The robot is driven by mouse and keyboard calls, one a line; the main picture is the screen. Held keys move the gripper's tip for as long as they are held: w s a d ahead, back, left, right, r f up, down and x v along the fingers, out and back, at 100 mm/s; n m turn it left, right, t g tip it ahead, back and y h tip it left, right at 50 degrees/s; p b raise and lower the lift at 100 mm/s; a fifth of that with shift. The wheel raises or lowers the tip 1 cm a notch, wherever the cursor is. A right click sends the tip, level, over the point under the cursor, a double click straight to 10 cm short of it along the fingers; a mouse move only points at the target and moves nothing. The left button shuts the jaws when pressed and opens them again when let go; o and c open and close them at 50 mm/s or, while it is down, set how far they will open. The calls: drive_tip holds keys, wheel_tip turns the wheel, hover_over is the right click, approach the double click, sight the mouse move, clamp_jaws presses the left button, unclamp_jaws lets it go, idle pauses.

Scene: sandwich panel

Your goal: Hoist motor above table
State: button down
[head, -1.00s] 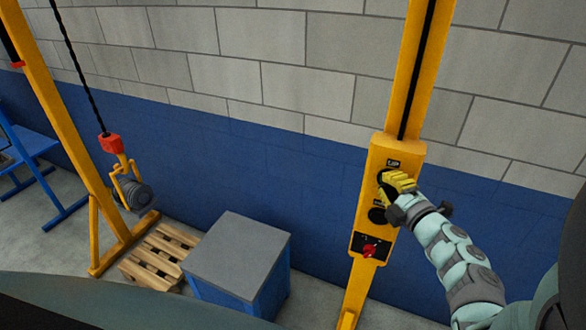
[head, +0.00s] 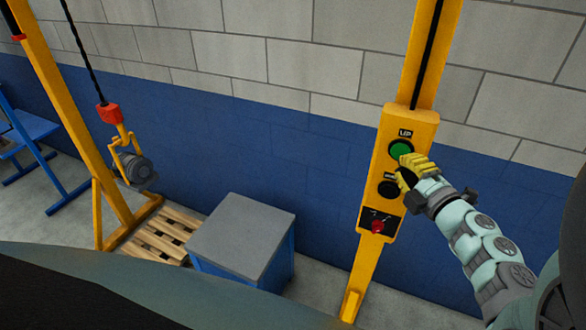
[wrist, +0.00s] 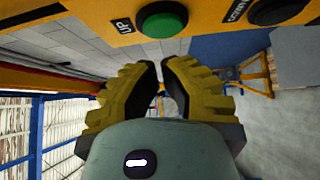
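The dark grey motor (head: 141,170) hangs from a yellow hook under the red hoist block (head: 109,113), beside the left yellow post and above the floor. The grey-topped blue table (head: 240,235) stands to its right, and the motor is not over it. My gripper (head: 408,170) is at the yellow control panel, just below the green UP button (head: 401,149) and near the black lower button (head: 388,189). The wrist view shows the green button (wrist: 162,20) ahead of the fingertips, apart from them. My gripper (wrist: 162,68) has a narrow empty gap between its yellow fingers.
A wooden pallet (head: 160,236) lies on the floor left of the table. A red switch (head: 377,227) sits low on the panel. A blue bench (head: 38,128) stands at the far left. A block wall with a blue lower band runs behind everything.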

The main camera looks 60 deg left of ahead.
drive_tip(key=b+v, duration=0.5)
drive_tip(key=v, duration=0.3)
drive_tip(key=shift+s+f, duration=0.15)
drive_tip(key=shift+s, duration=0.25)
idle(0.7)
